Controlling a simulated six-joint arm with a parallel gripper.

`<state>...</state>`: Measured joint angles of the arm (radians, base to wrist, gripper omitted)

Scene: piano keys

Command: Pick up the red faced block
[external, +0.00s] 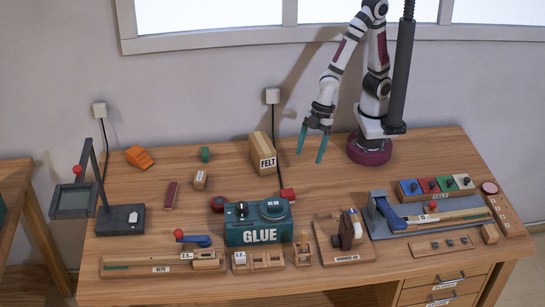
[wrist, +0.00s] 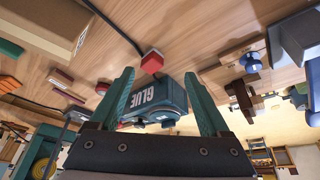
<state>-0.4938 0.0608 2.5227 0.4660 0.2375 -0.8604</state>
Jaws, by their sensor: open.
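A long, low block with a dark red top face (external: 171,195), which I take for the red faced block, lies on the left half of the bench, left of the glue machine. In the wrist view the dark red block (wrist: 68,97) shows at the left, outside my fingers. My gripper (external: 310,155) is open and empty, its teal fingers hanging above the back of the bench, right of the felt box and well away from the block. In the wrist view my gripper (wrist: 159,74) has its fingers spread, with the glue machine seen between them.
The glue machine (external: 260,230) stands mid-bench, with a red box (external: 288,194) on a cable behind it. A felt box (external: 262,153), a small labelled wooden block (external: 200,179), a green block (external: 205,154) and an orange wedge (external: 140,157) stand towards the back. A lamp-like stand (external: 120,219) is at left.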

